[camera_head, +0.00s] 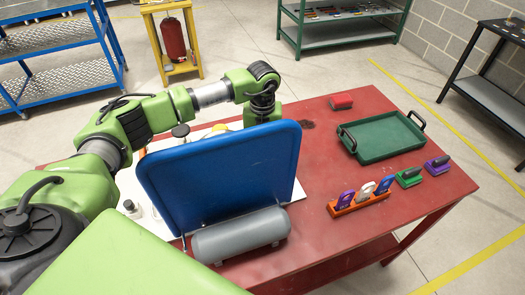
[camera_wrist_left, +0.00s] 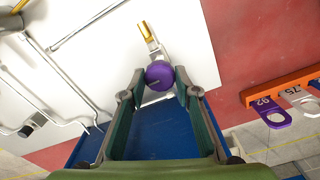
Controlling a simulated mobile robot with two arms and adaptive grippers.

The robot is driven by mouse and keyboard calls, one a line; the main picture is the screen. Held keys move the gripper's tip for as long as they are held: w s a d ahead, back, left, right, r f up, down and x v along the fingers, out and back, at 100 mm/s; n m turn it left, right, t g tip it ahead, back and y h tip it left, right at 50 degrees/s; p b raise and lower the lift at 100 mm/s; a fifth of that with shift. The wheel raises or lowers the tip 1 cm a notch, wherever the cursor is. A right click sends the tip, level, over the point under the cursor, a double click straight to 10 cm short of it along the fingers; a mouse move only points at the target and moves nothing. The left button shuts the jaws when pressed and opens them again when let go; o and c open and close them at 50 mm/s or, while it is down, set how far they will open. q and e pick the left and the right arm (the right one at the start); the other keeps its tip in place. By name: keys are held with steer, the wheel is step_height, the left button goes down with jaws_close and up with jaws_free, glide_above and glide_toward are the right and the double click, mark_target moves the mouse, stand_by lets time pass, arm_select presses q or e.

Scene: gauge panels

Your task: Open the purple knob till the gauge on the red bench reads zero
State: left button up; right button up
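The purple knob (camera_wrist_left: 159,75) shows in the left wrist view, on metal fittings against a white panel (camera_wrist_left: 95,60). My left gripper (camera_wrist_left: 160,84) has its fingers apart, one on each side of the knob, with narrow gaps visible; contact is not clear. In the head view my left arm reaches over the red bench (camera_head: 330,240) and its hand goes down behind a blue board (camera_head: 225,175), which hides the fingers and knob. No gauge dial can be read in either view. My right gripper is not in view.
A grey cylinder (camera_head: 240,234) lies before the blue board. An orange rack (camera_head: 358,204) with tags, a green tray (camera_head: 382,138), a red can (camera_head: 341,101), and green (camera_head: 409,177) and purple (camera_head: 437,166) handled blocks occupy the bench's right side. Thin pipes (camera_wrist_left: 50,100) cross the white panel.

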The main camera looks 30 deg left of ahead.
arm_select(q)
steer(key=shift+o, duration=1.3)
steer(key=shift+r, duration=0.1)
step_height(320, 180, up, 12)
steer(key=shift+d, duration=0.1)
